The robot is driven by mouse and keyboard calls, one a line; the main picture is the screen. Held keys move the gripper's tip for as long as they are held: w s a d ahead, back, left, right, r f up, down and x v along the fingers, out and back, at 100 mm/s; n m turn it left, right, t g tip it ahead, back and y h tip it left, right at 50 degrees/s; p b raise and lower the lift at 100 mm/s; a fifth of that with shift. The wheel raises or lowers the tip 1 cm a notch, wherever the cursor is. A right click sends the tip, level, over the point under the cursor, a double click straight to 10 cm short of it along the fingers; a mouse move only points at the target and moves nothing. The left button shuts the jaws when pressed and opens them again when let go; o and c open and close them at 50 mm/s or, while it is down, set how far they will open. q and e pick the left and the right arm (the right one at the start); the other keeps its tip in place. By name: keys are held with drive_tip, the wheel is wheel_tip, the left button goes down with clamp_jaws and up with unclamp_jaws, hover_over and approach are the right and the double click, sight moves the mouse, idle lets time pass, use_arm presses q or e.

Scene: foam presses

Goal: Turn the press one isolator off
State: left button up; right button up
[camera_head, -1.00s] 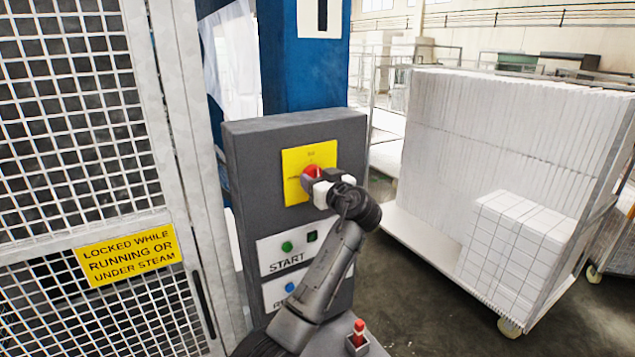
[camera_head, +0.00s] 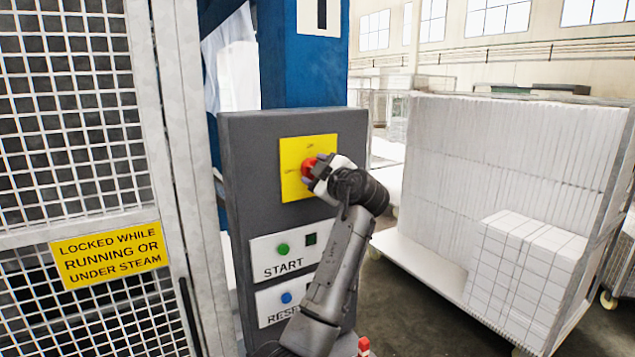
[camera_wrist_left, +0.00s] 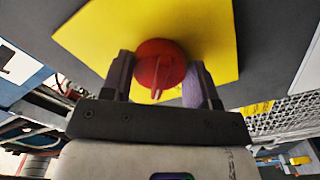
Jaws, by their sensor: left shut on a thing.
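The isolator is a red rotary knob (camera_head: 308,170) on a yellow plate (camera_head: 292,150), high on the grey control box. Small marks stand above and left of the knob; the upper one seems to read ON. My left gripper (camera_head: 320,174) is at the knob, coming from the lower right and hiding its right side. In the left wrist view the red knob (camera_wrist_left: 160,62) with its raised grip sits between the two fingers of my left gripper (camera_wrist_left: 163,82), shut on it. The exact pointing of the grip is hard to tell. My right gripper is out of view.
Below on the box (camera_head: 240,190) are a green START button (camera_head: 283,249) and a blue RESET button (camera_head: 286,298). A mesh guard door (camera_head: 75,110) with a yellow warning sign (camera_head: 108,255) is at left. A cart (camera_head: 420,262) of white foam blocks stands at right.

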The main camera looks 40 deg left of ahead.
use_arm(q)
drive_tip(key=n+b, duration=0.1)
drive_tip(key=n, duration=0.3)
drive_tip(key=shift+r+n, duration=0.1)
drive_tip(key=shift+n, duration=1.7)
drive_tip(key=o, duration=0.9)
drive_tip(key=shift+b+v, duration=1.55)
drive_tip(key=shift+v, duration=5.4)
